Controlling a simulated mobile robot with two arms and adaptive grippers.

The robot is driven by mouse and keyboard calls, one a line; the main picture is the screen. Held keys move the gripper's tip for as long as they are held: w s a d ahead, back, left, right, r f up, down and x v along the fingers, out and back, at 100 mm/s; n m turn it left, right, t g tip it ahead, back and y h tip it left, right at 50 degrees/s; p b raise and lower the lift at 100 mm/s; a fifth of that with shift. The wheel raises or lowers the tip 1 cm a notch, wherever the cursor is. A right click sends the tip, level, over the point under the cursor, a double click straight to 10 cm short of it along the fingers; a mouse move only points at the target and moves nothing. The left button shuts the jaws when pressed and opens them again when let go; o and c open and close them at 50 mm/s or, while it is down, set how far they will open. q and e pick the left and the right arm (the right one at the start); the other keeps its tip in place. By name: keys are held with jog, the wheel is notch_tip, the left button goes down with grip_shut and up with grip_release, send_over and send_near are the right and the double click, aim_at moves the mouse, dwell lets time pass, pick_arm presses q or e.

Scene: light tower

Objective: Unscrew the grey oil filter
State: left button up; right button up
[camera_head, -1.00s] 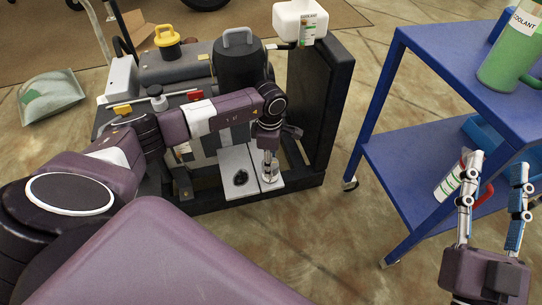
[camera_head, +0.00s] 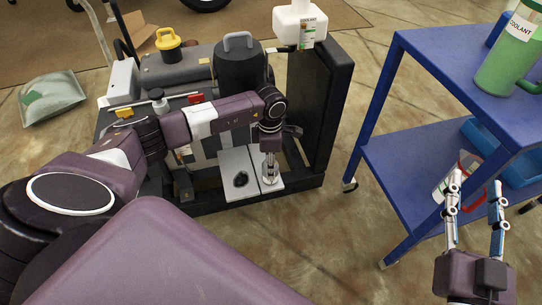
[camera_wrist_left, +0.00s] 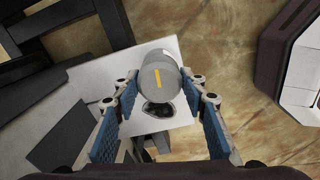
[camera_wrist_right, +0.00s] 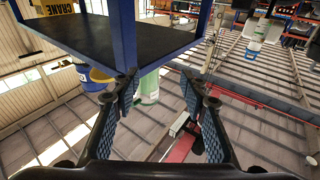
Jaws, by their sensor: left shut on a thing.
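The grey oil filter (camera_wrist_left: 160,77) is a cylinder with a yellow stripe on its end. In the left wrist view it sits between the fingertips of my left gripper (camera_wrist_left: 158,88), which is shut on it. In the head view, my left gripper (camera_head: 270,168) points down over a pale plate (camera_head: 232,160) low on the engine unit's front; its fingers mostly hide the filter there. Whether the filter's thread is engaged is hidden. My right gripper (camera_head: 474,184) is open and empty before the blue cart.
The engine unit has a dark radiator (camera_head: 322,105), a white coolant tank (camera_head: 300,22) and a yellow cap (camera_head: 167,38). A blue cart (camera_head: 385,165) at right holds a green coolant jug (camera_head: 508,62) on top. A bag (camera_head: 50,97) lies on the floor at left.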

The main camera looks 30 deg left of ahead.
pick_arm(q)
jog(key=shift+w+d+r+n, duration=0.1)
jog(key=shift+d+n, duration=0.1)
jog(key=shift+n, duration=0.2)
jog(key=n+p, duration=0.1)
jog(key=n, duration=0.1)
jog(key=shift+n, duration=0.3)
jog(key=shift+n+p, duration=0.3)
jog(key=shift+p, duration=0.05)
pick_arm(e)
notch_tip(320, 180, down, 10)
jog(key=s+d+g+h, duration=0.1)
jog(key=g, duration=0.4)
jog(key=shift+s+d+h, duration=0.15)
jog(key=shift+d+h, duration=0.2)
jog(key=shift+h, duration=0.05)
pick_arm(q)
jog(key=shift+n+p, duration=0.65)
jog(key=shift+n, duration=0.95)
jog(key=shift+n+p, duration=0.5)
jog(key=shift+p, duration=0.05)
jog(key=shift+n, duration=0.4)
pick_arm(e)
jog(key=s+d+f+g+h, duration=0.2)
jog(key=s+d+f+g, duration=0.2)
jog(key=s+f+g, duration=0.3)
jog(key=shift+s+f+m, duration=0.3)
jog(key=shift+s+f, duration=1.35)
jog(key=shift+f, duration=0.25)
jog(key=shift+d, duration=0.1)
